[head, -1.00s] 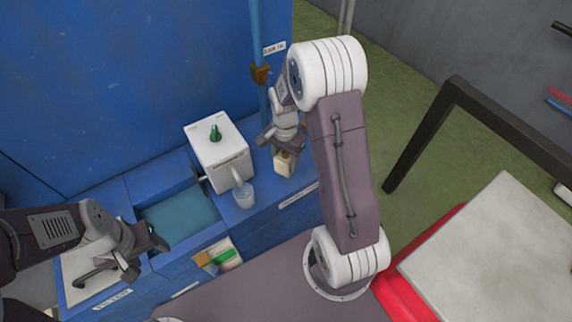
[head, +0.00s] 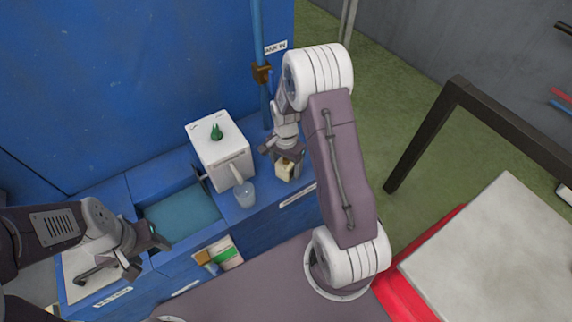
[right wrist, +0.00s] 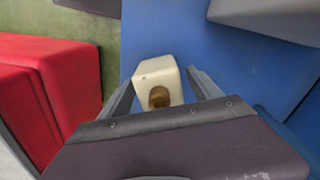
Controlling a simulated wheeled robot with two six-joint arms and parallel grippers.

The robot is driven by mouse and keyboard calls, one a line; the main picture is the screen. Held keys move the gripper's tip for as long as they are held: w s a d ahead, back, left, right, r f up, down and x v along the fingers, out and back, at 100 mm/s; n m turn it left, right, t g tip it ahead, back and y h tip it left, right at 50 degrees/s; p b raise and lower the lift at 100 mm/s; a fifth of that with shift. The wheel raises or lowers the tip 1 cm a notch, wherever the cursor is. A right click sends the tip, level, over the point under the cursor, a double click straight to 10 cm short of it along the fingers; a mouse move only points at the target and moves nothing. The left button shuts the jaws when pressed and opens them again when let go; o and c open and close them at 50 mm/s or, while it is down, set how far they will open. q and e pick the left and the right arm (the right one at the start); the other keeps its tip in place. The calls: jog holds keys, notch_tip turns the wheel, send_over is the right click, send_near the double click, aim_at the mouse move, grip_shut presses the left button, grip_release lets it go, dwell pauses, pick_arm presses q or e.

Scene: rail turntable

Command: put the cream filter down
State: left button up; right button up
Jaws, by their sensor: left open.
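The cream filter (head: 284,172) is a small pale block with a brown round spot on the face shown in the right wrist view (right wrist: 158,82). The filter is over the right part of the blue counter, right of the white box. I cannot tell whether its underside touches the counter. My left gripper (head: 152,247) is open and empty, at the left near the blue basin.
The white box (head: 220,150) with a green knob and spout stands on the counter (head: 262,197), a clear cup (head: 245,194) under the spout. The blue basin (head: 180,215) lies left. A blue pipe (head: 256,40) rises behind. A red thing (right wrist: 45,80) shows in the right wrist view.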

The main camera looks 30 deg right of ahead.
notch_tip(320, 180, up, 12)
jog(key=shift+r+p, duration=0.2)
jog(key=shift+p, duration=0.25)
jog(key=s+a+f+n, duration=0.1)
jog(key=s+a+n, duration=0.2)
jog(key=s+n, duration=0.3)
jog(key=s+a+n+t, duration=0.1)
jog(key=s+a+n, duration=0.3)
jog(key=s+n, duration=0.2)
jog(key=shift+s+f, duration=0.3)
jog(key=shift+f, duration=0.1)
jog(key=shift+a, duration=0.1)
